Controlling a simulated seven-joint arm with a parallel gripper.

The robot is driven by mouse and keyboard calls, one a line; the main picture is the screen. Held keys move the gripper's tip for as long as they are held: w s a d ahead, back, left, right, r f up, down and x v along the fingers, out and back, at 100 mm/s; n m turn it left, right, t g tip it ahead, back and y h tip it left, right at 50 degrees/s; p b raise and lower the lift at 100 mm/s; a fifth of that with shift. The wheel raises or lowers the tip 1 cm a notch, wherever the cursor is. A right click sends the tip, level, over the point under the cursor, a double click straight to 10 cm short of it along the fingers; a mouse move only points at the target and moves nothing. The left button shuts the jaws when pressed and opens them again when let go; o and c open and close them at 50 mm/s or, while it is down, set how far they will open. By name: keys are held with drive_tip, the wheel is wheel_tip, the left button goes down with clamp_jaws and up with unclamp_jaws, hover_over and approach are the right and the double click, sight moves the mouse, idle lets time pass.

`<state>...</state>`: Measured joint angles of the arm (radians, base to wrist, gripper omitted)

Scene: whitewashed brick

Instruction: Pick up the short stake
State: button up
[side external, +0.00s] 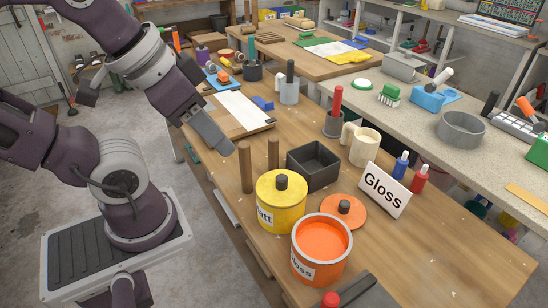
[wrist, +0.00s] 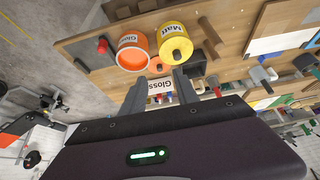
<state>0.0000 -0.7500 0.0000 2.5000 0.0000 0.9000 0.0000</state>
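Two upright wooden stakes stand on the wooden bench, left of the black open box. The left stake (side external: 246,168) looks longer; the right stake (side external: 273,154) looks shorter, though its foot is hard to see. In the wrist view a longer stake (wrist: 211,31) and a shorter one (wrist: 210,51) show beside the yellow can. My gripper (side external: 220,146) is above the bench, up and left of the stakes in the side view. In the wrist view its two fingers (wrist: 160,90) are apart with nothing held between them.
A yellow "Matt" can (side external: 280,207), an orange "Gloss" can (side external: 320,252) and a black box (side external: 314,167) stand close to the stakes. A "Gloss" sign (side external: 384,190) is further right. The bench's right front is mostly clear.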

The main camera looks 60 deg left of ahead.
drive_tip(key=shift+c, duration=0.5)
drive_tip(key=m+g, duration=0.6)
drive_tip(key=m, duration=1.6)
hover_over(274, 153)
drive_tip(key=f, duration=1.6)
drive_tip(key=shift+w+a+f, duration=0.2)
drive_tip(key=shift+w+a, duration=0.1)
drive_tip(key=shift+a, duration=0.05)
drive_tip(key=f, duration=1.2)
drive_tip(key=shift+a, duration=0.35)
clamp_jaws()
